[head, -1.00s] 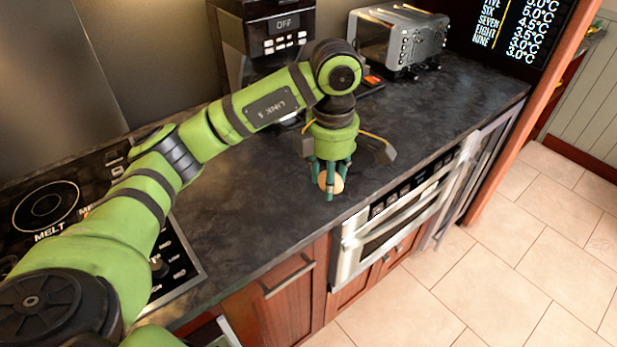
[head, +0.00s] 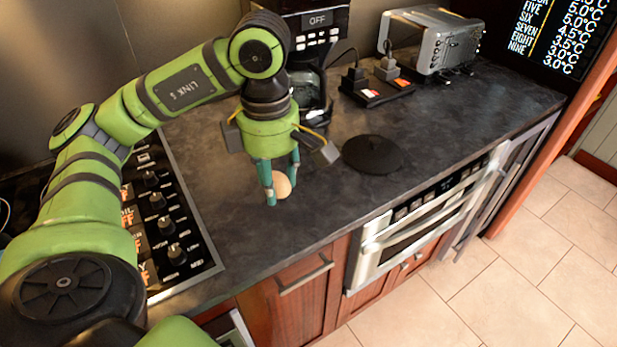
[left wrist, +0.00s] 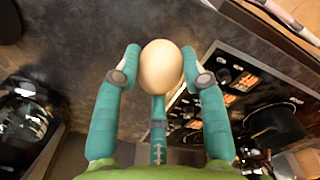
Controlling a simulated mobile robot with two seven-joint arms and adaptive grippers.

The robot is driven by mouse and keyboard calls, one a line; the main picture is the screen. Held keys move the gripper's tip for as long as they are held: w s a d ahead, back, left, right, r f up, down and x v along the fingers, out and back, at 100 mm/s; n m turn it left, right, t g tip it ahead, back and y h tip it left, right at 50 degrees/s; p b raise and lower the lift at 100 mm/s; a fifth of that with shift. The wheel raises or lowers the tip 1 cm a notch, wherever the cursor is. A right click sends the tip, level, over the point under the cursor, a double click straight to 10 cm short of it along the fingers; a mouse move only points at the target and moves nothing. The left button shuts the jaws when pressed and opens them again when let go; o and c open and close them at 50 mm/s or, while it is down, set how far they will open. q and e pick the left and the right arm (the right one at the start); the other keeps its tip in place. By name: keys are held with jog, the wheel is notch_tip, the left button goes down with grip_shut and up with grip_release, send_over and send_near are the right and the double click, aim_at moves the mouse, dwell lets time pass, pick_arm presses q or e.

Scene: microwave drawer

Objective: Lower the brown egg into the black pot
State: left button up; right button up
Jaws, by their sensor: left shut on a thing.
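The brown egg (head: 282,184) is pale tan and sits between the teal fingers of my left gripper (head: 275,188). The gripper is shut on it and holds it above the dark counter. In the left wrist view the egg (left wrist: 161,67) shows whole, with fingers of my left gripper (left wrist: 163,65) on both sides. A black pot (left wrist: 275,125) stands on the stove at the right of that view, apart from the egg. I cannot make out the pot in the head view. My right gripper is in neither view.
The stove (head: 205,255) with its knobs lies left of the gripper. A coffee maker (head: 318,45) stands behind it. A flat black disc (head: 372,155) lies on the counter (head: 230,225) to the right, before a silver toaster (head: 435,42). The front counter is clear.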

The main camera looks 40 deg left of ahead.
pick_arm(q)
jog(key=s+a+b, duration=0.6)
jog(key=s+a, duration=1.1)
jog(key=s, duration=0.2)
jog(key=s+a+b, duration=0.7)
jog(key=s+a, duration=0.9)
jog(key=s, duration=0.3)
jog(key=shift+s+a, duration=0.35)
jog(key=shift+f, duration=0.1)
